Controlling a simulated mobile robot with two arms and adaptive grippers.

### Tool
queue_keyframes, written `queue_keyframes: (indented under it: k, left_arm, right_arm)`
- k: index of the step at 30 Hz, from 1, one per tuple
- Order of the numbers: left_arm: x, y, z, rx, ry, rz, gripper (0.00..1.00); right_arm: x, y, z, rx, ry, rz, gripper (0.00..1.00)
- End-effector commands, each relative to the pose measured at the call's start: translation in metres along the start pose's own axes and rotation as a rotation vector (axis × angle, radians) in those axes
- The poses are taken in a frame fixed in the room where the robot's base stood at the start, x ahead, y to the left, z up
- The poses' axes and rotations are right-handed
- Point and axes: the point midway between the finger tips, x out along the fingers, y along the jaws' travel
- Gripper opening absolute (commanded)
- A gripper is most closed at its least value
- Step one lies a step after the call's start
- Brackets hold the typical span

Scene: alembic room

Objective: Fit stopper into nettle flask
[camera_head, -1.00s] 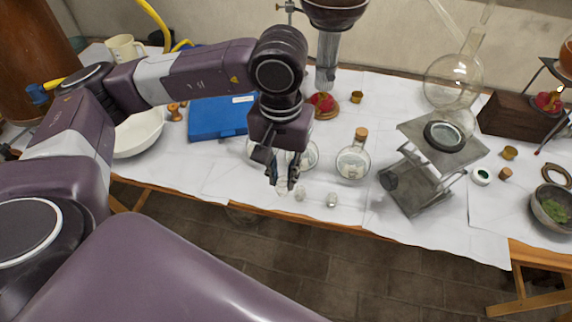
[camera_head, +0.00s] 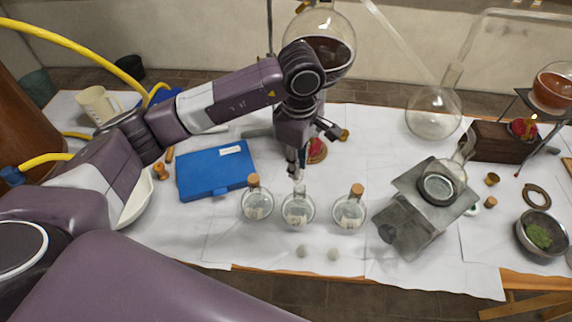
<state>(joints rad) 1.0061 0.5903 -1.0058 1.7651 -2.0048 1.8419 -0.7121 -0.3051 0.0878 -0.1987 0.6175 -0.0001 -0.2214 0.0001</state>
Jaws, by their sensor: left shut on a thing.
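Three round clear flasks stand in a row on the white-covered table. The middle flask (camera_head: 298,211) has no cork showing; the left flask (camera_head: 257,205) and right flask (camera_head: 349,213) each have a cork in the neck. Their labels are too small to read, so I cannot tell which is the nettle flask. My left gripper (camera_head: 296,169) points down just above the middle flask's neck, shut on a small pale stopper (camera_head: 298,184), mostly hidden. I cannot tell whether the stopper touches the neck. My right gripper is not in view.
Two small pale stoppers (camera_head: 317,253) lie in front of the flasks near the table's edge. A blue case (camera_head: 215,172) lies to the left. A metal stand (camera_head: 408,222) with glassware is to the right. A large flask of dark liquid (camera_head: 326,50) hangs behind my arm.

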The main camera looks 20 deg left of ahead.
Motion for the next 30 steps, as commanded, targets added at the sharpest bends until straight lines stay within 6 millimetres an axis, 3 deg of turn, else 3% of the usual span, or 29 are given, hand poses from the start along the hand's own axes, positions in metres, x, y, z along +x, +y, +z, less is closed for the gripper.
queue_keyframes:
  k: [1, 3, 9, 19, 30]
  left_arm:
    - [-0.006, 0.004, 0.002, -0.080, -0.001, -0.006, 0.00]
    - [-0.004, 0.009, 0.003, -0.186, 0.002, -0.008, 0.00]
    - [0.000, 0.017, 0.003, -0.368, 0.009, -0.011, 0.00]
    - [0.014, 0.018, 0.003, -0.401, 0.010, -0.012, 0.00]
    - [0.044, 0.017, 0.002, -0.399, 0.010, -0.011, 0.00]
  right_arm:
    - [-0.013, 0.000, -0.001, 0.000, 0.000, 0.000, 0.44]
    - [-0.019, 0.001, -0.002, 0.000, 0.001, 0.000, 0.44]
    - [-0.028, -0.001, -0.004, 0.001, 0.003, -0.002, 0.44]
    - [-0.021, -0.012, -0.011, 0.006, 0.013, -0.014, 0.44]
    - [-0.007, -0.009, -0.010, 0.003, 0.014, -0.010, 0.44]
